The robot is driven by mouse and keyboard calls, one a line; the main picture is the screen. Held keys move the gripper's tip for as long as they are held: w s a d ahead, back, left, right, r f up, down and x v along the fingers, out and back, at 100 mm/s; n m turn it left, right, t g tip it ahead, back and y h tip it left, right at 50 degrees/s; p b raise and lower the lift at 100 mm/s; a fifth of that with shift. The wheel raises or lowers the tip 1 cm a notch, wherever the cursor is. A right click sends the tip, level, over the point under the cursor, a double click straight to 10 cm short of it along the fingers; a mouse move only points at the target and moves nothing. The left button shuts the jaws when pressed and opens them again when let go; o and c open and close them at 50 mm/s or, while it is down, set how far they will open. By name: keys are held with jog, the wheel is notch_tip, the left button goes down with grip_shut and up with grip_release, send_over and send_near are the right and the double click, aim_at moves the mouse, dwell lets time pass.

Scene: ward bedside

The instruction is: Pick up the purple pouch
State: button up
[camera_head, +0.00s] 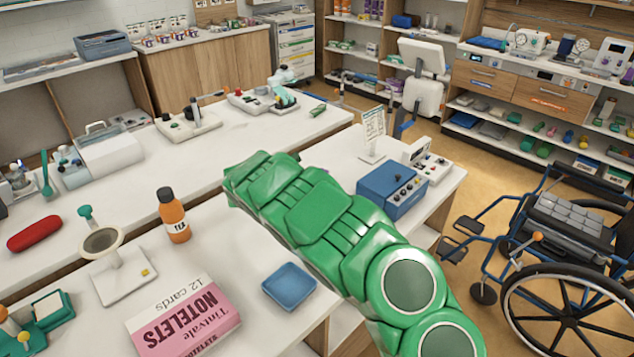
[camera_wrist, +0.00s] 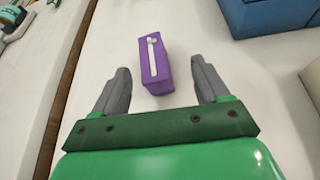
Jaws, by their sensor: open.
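The purple pouch (camera_wrist: 154,68) is a small upright block-like shape with a white strip on its front. In the wrist view it stands on the white table, just beyond the fingertips and between their lines. My gripper (camera_wrist: 160,82) is open with its two grey fingers apart and nothing between them. In the head view my green arm hides the pouch and the fingers.
A blue box (camera_head: 391,190) with knobs stands on the table right of my arm. A sign on a stand (camera_head: 372,132) is behind it. An orange bottle (camera_head: 174,216), a blue tray (camera_head: 289,286) and a pink notelets box (camera_head: 184,318) are left. A wheelchair (camera_head: 560,240) stands right.

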jog(key=shift+a+f+n, duration=0.3)
jog(key=shift+a+f, duration=0.2)
jog(key=shift+f, duration=0.2)
jog(key=shift+a+f+n+t, duration=0.15)
jog(key=shift+f+n+t, duration=0.2)
jog(key=shift+f, duration=0.35)
jog(key=shift+r+x, duration=0.15)
jog(key=shift+x, duration=1.75)
jog(key=shift+r+x, duration=0.15)
jog(key=shift+x, duration=1.7)
jog(key=shift+w, duration=0.2)
jog(key=c, duration=1.1)
jog(key=shift+r, duration=0.1)
